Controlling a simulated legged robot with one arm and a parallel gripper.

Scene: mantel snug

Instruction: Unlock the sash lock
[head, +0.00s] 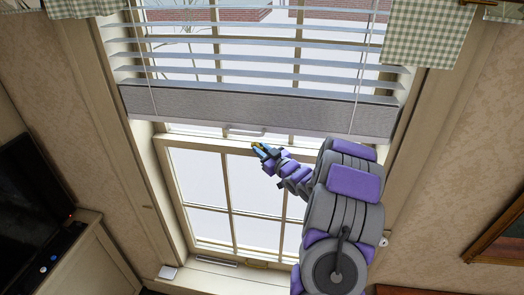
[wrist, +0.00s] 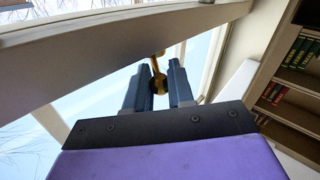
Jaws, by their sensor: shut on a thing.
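The sash lock (wrist: 158,78) shows in the wrist view as a small brass piece at the window's meeting rail (wrist: 115,55). My gripper (wrist: 157,75) has its two blue-grey fingers on either side of the brass piece and is shut on it. In the head view my gripper (head: 259,149) reaches the meeting rail from the right, just below the raised blind. There the fingers cover most of the lock. I cannot tell from these views which way the lock is turned.
The blind (head: 250,105) hangs just above my gripper, with thin cords at both sides. A pale handle (head: 243,131) is left of my gripper. A dark television (head: 35,200) stands at the left. Shelves of books (wrist: 295,65) show at the right in the wrist view.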

